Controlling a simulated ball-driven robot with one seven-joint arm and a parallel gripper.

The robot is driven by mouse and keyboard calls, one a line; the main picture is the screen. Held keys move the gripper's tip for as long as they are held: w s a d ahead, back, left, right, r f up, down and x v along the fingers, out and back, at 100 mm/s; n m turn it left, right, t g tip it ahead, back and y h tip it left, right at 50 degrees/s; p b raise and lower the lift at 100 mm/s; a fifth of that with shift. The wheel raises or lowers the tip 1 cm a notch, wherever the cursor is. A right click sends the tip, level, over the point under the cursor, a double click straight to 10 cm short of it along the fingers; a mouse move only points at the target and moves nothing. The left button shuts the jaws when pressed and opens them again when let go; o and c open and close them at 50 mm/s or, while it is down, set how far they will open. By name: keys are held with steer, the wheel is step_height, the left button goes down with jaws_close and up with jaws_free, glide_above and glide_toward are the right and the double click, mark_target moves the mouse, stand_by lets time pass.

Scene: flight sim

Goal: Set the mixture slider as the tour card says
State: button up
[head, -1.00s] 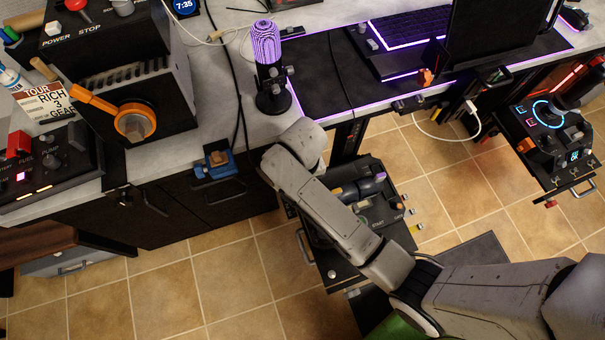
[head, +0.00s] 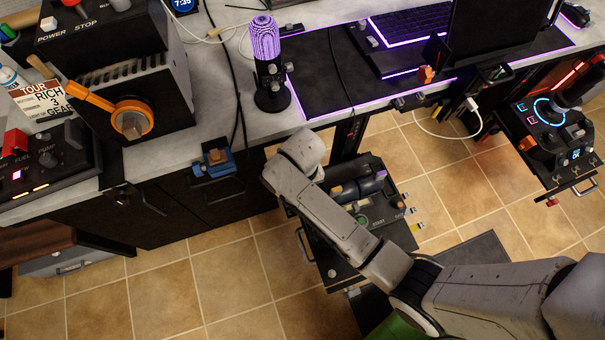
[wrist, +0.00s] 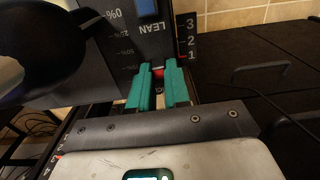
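The tour card (head: 42,103) stands on the counter at left in the head view. "TOUR", "RICH", "3" and "GEAR" can be read; its lower part is cut off by a panel. In the wrist view a dark mixture panel (wrist: 125,45) carries "LEAN", "0%" and other percent marks. My gripper (wrist: 158,82) has teal fingers a small gap apart, pointing at the panel's lower edge beside LEAN. A small reddish and pale piece (wrist: 158,72), possibly the slider's knob, shows between the fingertips. Whether they grip it is unclear. My arm hides the gripper in the head view.
A scale marked 3, 2, 1 (wrist: 187,38) stands right of the fingers. A large black rounded part (wrist: 45,50) fills the wrist view's upper left. Black drawers (wrist: 255,72) lie at right. The head view shows a START unit (head: 362,219) beneath my arm.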

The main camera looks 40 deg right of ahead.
jaws_close()
steer(key=shift+w+d, duration=0.25)
steer(key=shift+w, duration=0.5)
steer(key=shift+w+d, duration=0.25)
steer(key=shift+w, duration=0.45)
steer(key=o, duration=0.6)
jaws_free()
steer(key=shift+r, duration=0.15)
step_height(320, 180, up, 10)
steer(key=shift+r+p, duration=0.25)
steer(key=shift+p, duration=0.85)
